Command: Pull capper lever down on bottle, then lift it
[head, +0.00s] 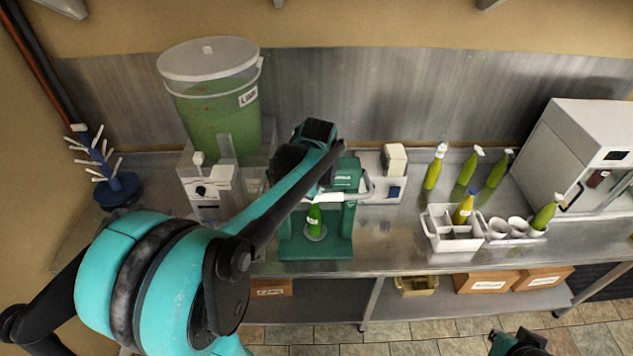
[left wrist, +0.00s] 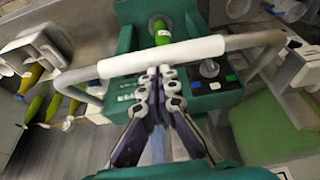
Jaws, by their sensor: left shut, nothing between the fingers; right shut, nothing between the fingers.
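The green bench capper (head: 338,244) stands on the steel counter. A green bottle (head: 314,222) stands upright on its base. The bottle top also shows in the left wrist view (left wrist: 161,32). The capper's lever has a white grip bar (head: 325,197), seen above the bottle in the head view and crossing the left wrist view (left wrist: 120,65). My left gripper (left wrist: 158,72) is shut and empty, its fingertips at the bar's middle; I cannot tell whether they touch it. In the head view my left arm hides part of the capper. My right gripper (head: 515,345) is shut and empty at the bottom edge.
A large lidded bucket of green liquid (head: 215,110) stands behind left. A blue drying rack (head: 118,188) is at far left. Several green bottles (head: 433,168), a grey crate (head: 450,236) and a white cabinet (head: 575,150) stand to the right. Boxes (head: 488,281) sit below the counter.

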